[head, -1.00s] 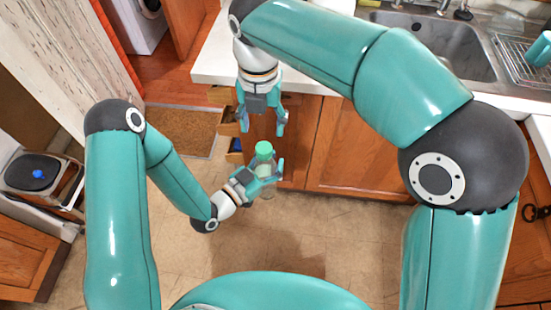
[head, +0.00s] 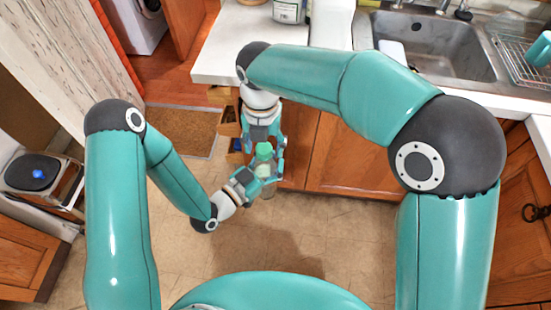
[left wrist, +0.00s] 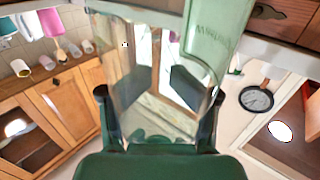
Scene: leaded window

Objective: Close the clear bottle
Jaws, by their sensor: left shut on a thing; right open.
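The clear bottle (head: 264,169) stands roughly upright in front of the lower cabinets, above the floor. A green cap (head: 264,149) sits at its top; how tight it is cannot be told. My left gripper (head: 268,178) is shut on the bottle's body from the left. In the left wrist view the see-through bottle (left wrist: 150,75) fills the middle, between dark finger parts. My right gripper (head: 264,151) points down from above and is open, with one finger on each side of the cap. Whether its fingers touch the cap is unclear.
The white counter (head: 224,52) lies behind, with a jar (head: 289,11), a sink (head: 440,48) and a dish rack (head: 520,60). Wooden cabinet doors (head: 350,155) stand close behind the bottle. A doormat (head: 180,132) lies at left. The floor (head: 320,235) below is clear.

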